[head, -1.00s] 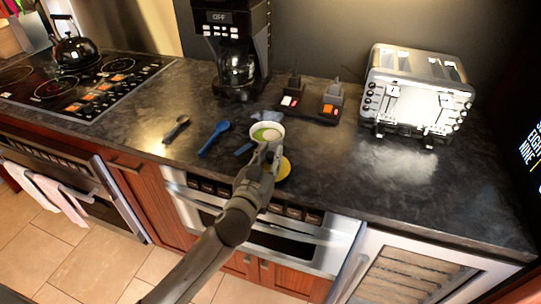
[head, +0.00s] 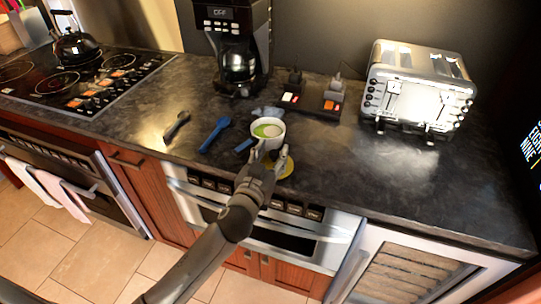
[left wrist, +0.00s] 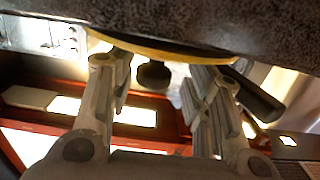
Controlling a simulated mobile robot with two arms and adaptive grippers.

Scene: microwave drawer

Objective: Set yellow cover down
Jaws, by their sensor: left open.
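The yellow cover (head: 287,170) is a flat yellow disc on the dark counter near its front edge, just in front of a white bowl. My left gripper (head: 270,155) is over it with the fingers spread, and hides part of it. In the left wrist view the yellow rim of the cover (left wrist: 165,50) runs along the counter surface beside the fingertips of the open left gripper (left wrist: 160,68). I cannot tell whether a finger still touches it. My right gripper is not in view.
The white bowl (head: 268,133) with green contents stands just behind the gripper. A blue spoon (head: 214,135) and a dark utensil (head: 177,127) lie to the left. A coffee maker (head: 238,55) and toaster (head: 418,85) stand behind. The counter right of the cover is clear.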

